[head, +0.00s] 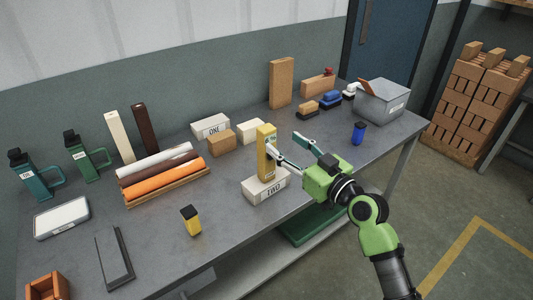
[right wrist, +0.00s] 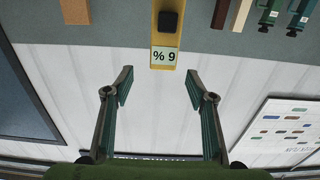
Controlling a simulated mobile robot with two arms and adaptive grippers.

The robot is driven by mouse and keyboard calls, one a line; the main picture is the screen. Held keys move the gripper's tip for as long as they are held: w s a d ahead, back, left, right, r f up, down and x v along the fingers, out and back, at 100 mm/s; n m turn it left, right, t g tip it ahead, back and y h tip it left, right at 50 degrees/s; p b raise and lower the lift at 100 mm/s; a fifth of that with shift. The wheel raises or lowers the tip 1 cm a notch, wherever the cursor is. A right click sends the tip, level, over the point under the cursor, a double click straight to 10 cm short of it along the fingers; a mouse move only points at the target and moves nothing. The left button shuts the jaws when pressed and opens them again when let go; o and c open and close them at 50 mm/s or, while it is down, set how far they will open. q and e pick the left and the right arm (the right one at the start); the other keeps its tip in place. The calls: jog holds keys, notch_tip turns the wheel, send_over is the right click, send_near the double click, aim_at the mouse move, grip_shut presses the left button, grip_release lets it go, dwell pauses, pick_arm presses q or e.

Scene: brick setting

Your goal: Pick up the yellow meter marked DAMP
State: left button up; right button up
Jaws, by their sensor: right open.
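A tall yellow meter (head: 264,165) stands upright on a pale brick marked TWO (head: 265,190). Its face carries a small display; I cannot read the word DAMP on it. In the right wrist view the yellow meter (right wrist: 155,24) shows upside down at the top middle, with a black patch and a "% 9" display. My right gripper (head: 284,142) is open, just right of the meter. One fingertip overlaps the meter's edge in the head view; I cannot tell whether they touch. In the wrist view nothing sits between the fingers (right wrist: 158,76). My left gripper is out of view.
A small yellow-and-black item (head: 191,222) stands near the front edge. Brick ONE (head: 210,127) and a tan block (head: 221,143) are behind the meter. A blue item (head: 358,133) and a grey bin (head: 380,105) stand to the right.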

aim_at(271, 134)
jog(key=x, duration=0.3)
jog(key=shift+w+a, duration=0.1)
jog(key=shift+w+a+r+p, duration=0.15)
jog(key=shift+w+a+p, duration=0.2)
jog(key=shift+p, duration=0.05)
jog(key=p+x, duration=0.1)
jog(key=x, duration=0.2)
jog(key=shift+a, duration=0.3)
jog(key=shift+w+a, duration=0.25)
jog(key=shift+w, duration=0.15)
grip_shut()
